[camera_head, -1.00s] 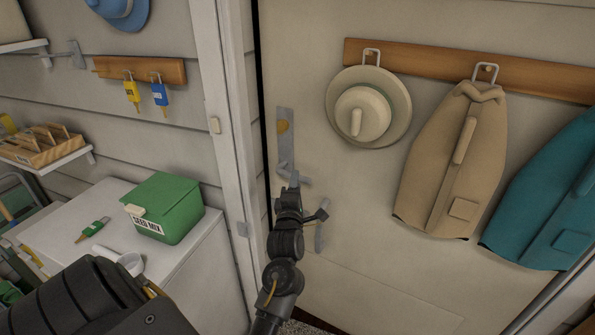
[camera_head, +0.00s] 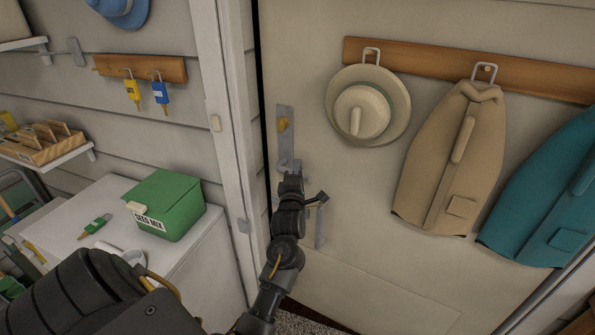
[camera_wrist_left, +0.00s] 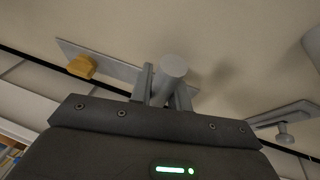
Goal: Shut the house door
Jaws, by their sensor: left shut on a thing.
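The cream house door (camera_head: 350,225) fills the right half of the head view. A narrow dark gap runs between its left edge and the white frame (camera_head: 232,150); I cannot tell whether it is latched. A grey handle plate (camera_head: 285,118) with a yellow turn piece (camera_head: 282,124) sits near that edge. My left gripper (camera_head: 290,180) is shut on the grey door handle (camera_wrist_left: 172,68) below the turn piece. The left wrist view shows the handle between the fingers (camera_wrist_left: 165,88), beside the yellow piece (camera_wrist_left: 82,67). My right gripper is not in view.
A cream hat (camera_head: 365,108), tan coat (camera_head: 450,160) and teal coat (camera_head: 550,205) hang on the door's wooden rail (camera_head: 430,62). Left of the frame, a green seed box (camera_head: 168,205) stands on a white cabinet (camera_head: 205,275). Speckled floor (camera_head: 300,314) shows below the door.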

